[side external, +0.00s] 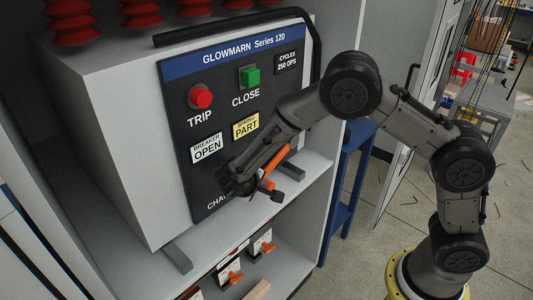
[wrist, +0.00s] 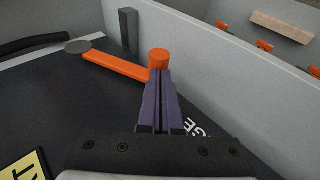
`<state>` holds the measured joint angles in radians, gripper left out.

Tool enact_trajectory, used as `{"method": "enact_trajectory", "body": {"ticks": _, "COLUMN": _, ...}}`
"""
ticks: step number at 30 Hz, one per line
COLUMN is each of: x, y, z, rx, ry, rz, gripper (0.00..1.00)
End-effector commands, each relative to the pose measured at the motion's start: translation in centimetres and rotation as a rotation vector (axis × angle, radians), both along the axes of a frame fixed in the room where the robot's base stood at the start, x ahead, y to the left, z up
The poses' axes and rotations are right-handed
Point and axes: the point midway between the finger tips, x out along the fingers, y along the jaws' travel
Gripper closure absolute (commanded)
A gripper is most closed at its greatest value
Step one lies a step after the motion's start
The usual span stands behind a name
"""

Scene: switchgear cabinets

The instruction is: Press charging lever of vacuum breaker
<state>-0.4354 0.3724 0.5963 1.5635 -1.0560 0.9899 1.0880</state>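The orange charging lever (wrist: 115,65) is on the dark breaker panel (side external: 190,120). In the wrist view its flat bar runs from a round grey pivot (wrist: 77,46) to an orange knob (wrist: 159,58). In the side view the lever (side external: 277,160) shows low on the panel, partly hidden by my gripper. My gripper (wrist: 159,76) has its two purple fingers together, with nothing visible between them. Their tips are at the near side of the knob and overlap its lower edge in the wrist view. I cannot tell whether they touch it. In the side view my gripper (side external: 238,181) is in front of the lower panel.
A red TRIP button (side external: 200,96) and a green CLOSE button (side external: 249,77) sit higher up. Indicators read BREAKER OPEN (side external: 207,148) and SPRING PART (side external: 245,126). A black bar (side external: 230,28) arches over the panel. A grey shelf (side external: 130,275) lies below; smaller orange-handled units (side external: 262,243) are underneath.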

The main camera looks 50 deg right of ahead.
Motion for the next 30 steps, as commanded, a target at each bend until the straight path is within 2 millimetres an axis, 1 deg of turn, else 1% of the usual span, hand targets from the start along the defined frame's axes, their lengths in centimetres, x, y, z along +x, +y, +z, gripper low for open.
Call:
{"method": "enact_trajectory", "body": {"ticks": 2, "x": -0.2, "y": 0.4, "z": 0.5, "rx": -0.003, "ry": 0.007, "rz": -0.003, "gripper": 1.00}}
{"method": "enact_trajectory", "body": {"ticks": 7, "x": -0.2, "y": 2.8, "z": 3.3, "rx": 0.002, "ry": -0.004, "rz": 0.002, "gripper": 1.00}}
{"method": "enact_trajectory", "body": {"ticks": 15, "x": -1.8, "y": 6.6, "z": 7.7, "rx": 0.003, "ry": -0.008, "rz": 0.003, "gripper": 1.00}}
{"method": "enact_trajectory", "body": {"ticks": 18, "x": -2.3, "y": 7.6, "z": 8.8, "rx": 0.003, "ry": -0.007, "rz": 0.003, "gripper": 1.00}}
{"method": "enact_trajectory", "body": {"ticks": 24, "x": -2.8, "y": 8.7, "z": 10.1, "rx": 0.001, "ry": -0.006, "rz": 0.001, "gripper": 1.00}}
{"method": "enact_trajectory", "body": {"ticks": 30, "x": -2.9, "y": 8.8, "z": 10.3, "rx": 0.002, "ry": -0.006, "rz": 0.000, "gripper": 1.00}}
